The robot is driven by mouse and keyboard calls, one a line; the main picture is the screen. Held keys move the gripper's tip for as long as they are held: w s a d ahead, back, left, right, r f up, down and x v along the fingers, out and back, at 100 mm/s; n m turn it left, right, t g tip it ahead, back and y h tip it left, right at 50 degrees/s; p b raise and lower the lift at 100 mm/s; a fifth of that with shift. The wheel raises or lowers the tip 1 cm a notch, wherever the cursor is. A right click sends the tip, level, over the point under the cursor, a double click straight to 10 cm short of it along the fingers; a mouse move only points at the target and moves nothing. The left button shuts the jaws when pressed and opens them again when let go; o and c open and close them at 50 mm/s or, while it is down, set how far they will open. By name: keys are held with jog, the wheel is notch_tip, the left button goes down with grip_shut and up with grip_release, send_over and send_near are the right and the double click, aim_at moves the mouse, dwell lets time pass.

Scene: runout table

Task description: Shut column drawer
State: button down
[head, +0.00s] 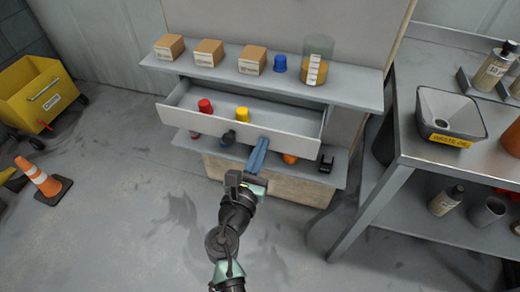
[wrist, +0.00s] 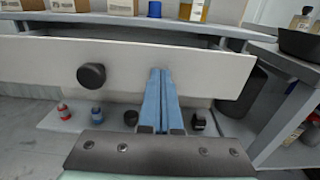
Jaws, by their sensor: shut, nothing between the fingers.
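The column drawer (head: 290,118) is pulled out from under the upper shelf in the head view. Inside it are a red item (head: 205,106) and a yellow item (head: 242,113). Its pale front panel (wrist: 48,70) spans the wrist view. A dark round knob (wrist: 91,76) is on that panel, left of my fingers. My gripper (head: 264,141) is at the front panel, right of the knob, with its blue fingers shut and empty. In the wrist view the fingertips (wrist: 160,72) overlap the panel; I cannot tell whether they touch it.
The upper shelf (head: 345,93) holds boxes, a blue cup (head: 280,63) and a jar (head: 317,60). Small items stand on the shelf below the drawer. A metal table (head: 410,145) with a waste oil funnel (head: 450,113) is at right. A cone (head: 40,178) and yellow cart (head: 37,92) stand left.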

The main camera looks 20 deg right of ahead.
aim_at(275, 121)
jog(key=b+x, duration=0.2)
jog(key=x, duration=0.9)
jog(key=shift+w+d+f+b, duration=0.1)
jog(key=shift+w+d+b, duration=0.15)
jog(key=shift+b, duration=0.1)
jog(key=shift+w+d, duration=0.1)
jog(key=shift+w, duration=0.1)
jog(key=shift+r, duration=0.4)
